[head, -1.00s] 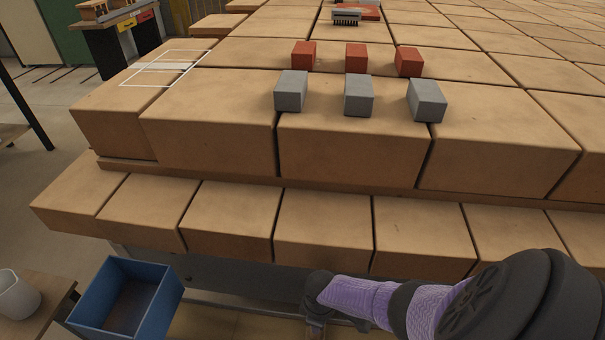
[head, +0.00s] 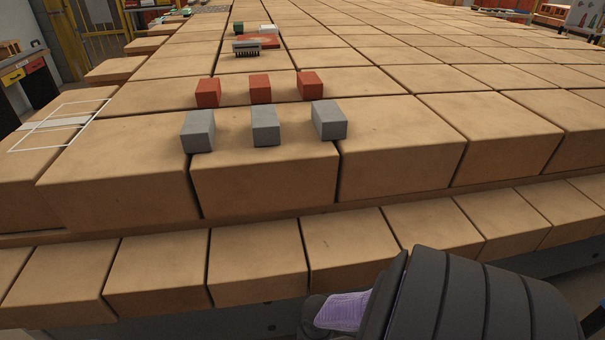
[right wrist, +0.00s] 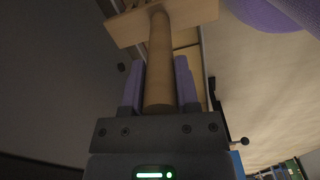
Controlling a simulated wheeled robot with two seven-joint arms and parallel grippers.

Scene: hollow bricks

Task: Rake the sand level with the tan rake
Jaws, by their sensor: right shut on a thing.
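The tan rake (right wrist: 160,40) shows in the right wrist view, with its round handle and wide flat head at the top of the picture. My right gripper (right wrist: 160,68) is shut on the handle, one purple finger on each side. My left gripper is not in view. I cannot make out any sand in these frames.
Three grey blocks (head: 265,126) and three red blocks (head: 260,88) stand in rows on the large tan block surface (head: 400,140). Behind them are a brush-like thing (head: 246,49) and a flat reddish piece (head: 262,40). A white outlined rectangle (head: 58,124) lies at left. The surface on the right is clear.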

